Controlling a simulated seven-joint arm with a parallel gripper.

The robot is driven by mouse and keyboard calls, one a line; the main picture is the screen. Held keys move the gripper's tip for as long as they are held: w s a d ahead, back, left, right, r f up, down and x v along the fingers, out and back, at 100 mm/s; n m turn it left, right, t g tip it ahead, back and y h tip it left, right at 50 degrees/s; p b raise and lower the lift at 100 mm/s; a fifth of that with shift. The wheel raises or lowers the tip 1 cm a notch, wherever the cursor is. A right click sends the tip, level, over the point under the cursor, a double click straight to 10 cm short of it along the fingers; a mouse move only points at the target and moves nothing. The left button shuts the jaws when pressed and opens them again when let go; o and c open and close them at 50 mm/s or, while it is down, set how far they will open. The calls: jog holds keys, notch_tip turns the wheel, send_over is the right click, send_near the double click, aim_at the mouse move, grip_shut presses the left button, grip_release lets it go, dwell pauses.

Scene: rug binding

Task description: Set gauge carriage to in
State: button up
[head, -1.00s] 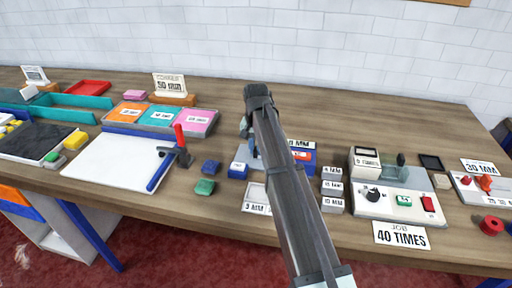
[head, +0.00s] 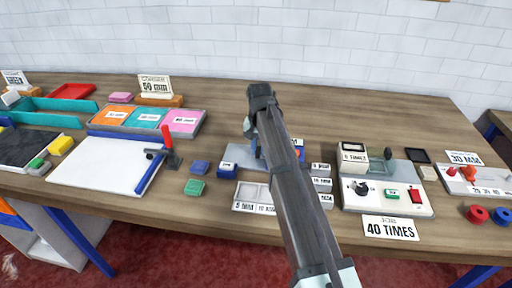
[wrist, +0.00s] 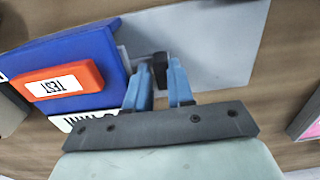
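A blue block with an orange TEST button (wrist: 58,87) stands on a pale grey plate (wrist: 225,40) in the wrist view. In the head view, the block (head: 299,151) is mostly hidden behind my arm. A small black knob (wrist: 160,66) rises beside the block, over the plate. It looks like the gauge carriage's handle, but no label confirms this. My gripper (wrist: 161,78) has its two blue fingers close together, one on each side of the knob, with no clear gap. In the head view, the fingertips of my gripper (head: 257,150) are partly hidden.
A machine with a 40 TIMES card (head: 391,228) stands further right.

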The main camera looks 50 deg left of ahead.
jog(key=o, duration=0.4)
jog(key=shift+w+d, duration=0.1)
jog(key=shift+w, duration=0.05)
jog(key=shift+s+a, duration=0.35)
jog(key=s+a, duration=0.3)
jog(key=shift+a+r, duration=0.1)
jog(key=shift+r, duration=0.3)
notch_tip(320, 180, up, 13)
jog(key=w+f+m+t+y, duration=0.1)
jog(key=w+f+t, duration=0.1)
jog(key=w, duration=0.8)
jog(key=w+d+f+m, duration=0.1)
jog(key=w+d, duration=0.6)
jog(key=w, duration=0.3)
jog(key=w+d+f+m+h, duration=0.1)
jog(key=w+d+m, duration=0.1)
jog(key=w+d, duration=0.6)
jog(key=shift+w+f, duration=0.35)
jog(key=shift+w, duration=0.55)
